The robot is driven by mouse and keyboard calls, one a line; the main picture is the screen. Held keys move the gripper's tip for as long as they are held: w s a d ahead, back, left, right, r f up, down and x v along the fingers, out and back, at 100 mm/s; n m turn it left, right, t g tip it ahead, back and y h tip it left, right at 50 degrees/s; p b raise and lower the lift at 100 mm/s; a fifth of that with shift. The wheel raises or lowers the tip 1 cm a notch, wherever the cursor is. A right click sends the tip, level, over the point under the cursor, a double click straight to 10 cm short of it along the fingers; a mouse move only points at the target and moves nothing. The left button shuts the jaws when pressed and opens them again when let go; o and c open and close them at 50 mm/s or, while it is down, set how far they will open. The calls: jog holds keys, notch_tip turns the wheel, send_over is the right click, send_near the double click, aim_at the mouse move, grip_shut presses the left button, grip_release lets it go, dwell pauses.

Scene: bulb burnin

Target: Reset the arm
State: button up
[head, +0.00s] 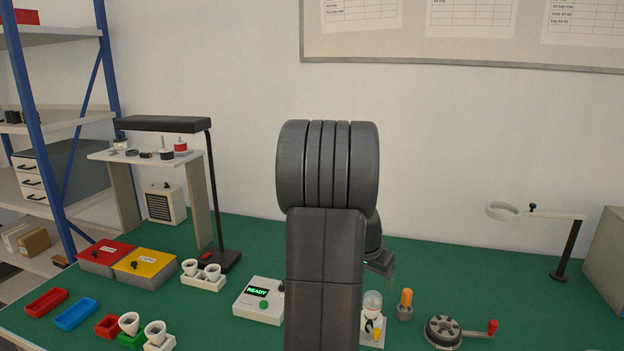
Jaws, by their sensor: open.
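My arm stands upright in the middle of the head view and hides part of the bench behind it. My gripper (380,264) shows just right of the arm, partly hidden by it, above the green bench. Its jaws are open, and I see nothing held in them. A clear bulb (372,301) stands in a white holder (375,342) in front of the gripper, partly covered by the arm's edge.
A white box reading READY (259,301) sits left of the arm. An orange-topped peg (406,299) and a dark round fixture with a red knob (443,331) stand right. Red (106,256) and yellow (145,266) boxes sit left. The right bench middle is clear.

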jog(key=shift+r, duration=0.25)
